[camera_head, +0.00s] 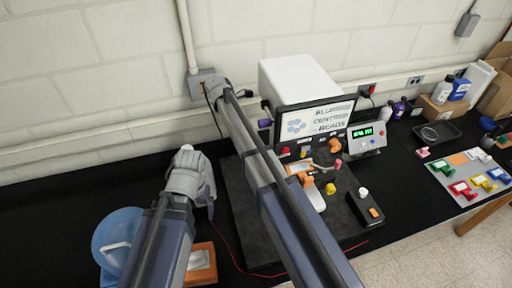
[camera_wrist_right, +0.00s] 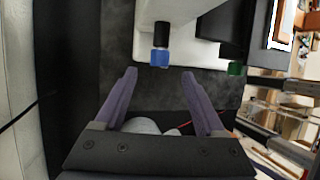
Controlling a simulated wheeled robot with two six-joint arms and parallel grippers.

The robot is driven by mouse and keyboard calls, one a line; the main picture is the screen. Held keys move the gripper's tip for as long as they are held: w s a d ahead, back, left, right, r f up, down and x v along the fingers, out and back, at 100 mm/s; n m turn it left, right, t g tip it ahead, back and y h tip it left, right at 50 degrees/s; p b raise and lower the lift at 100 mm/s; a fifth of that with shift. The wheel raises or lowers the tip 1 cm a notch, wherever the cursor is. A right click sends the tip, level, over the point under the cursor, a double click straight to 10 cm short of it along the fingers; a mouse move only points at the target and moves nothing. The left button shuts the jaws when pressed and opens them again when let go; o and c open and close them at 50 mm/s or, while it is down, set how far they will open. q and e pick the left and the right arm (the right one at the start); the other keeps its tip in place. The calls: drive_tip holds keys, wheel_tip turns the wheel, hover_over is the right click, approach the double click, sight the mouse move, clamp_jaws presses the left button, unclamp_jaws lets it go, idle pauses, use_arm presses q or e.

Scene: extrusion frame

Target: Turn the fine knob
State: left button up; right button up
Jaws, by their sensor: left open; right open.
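The right wrist view shows a short black shaft with a blue knob (camera_wrist_right: 160,57) on its end, sticking out of a white body (camera_wrist_right: 185,18). It looks like the fine knob, though no label shows. My right gripper (camera_wrist_right: 158,76) is open and empty, its two purple fingers to either side of and just short of the blue knob. In the head view the blue knob cannot be made out, and my right arm crosses in front of part of the equipment. My left gripper (camera_head: 192,180) is open, left of the dark mat, apart from the equipment.
A green knob (camera_wrist_right: 236,68) sits right of the blue one. A dark mat (camera_head: 240,225) carries the equipment, with a screen (camera_head: 315,122) behind. A blue round container (camera_head: 118,232) and an orange-framed tray (camera_head: 200,262) are at left. Coloured blocks lie on a board (camera_head: 455,165) at right.

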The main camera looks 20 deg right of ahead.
drive_tip(key=shift+b+x, duration=3.5)
drive_tip(key=shift+x, duration=0.45)
clamp_jaws()
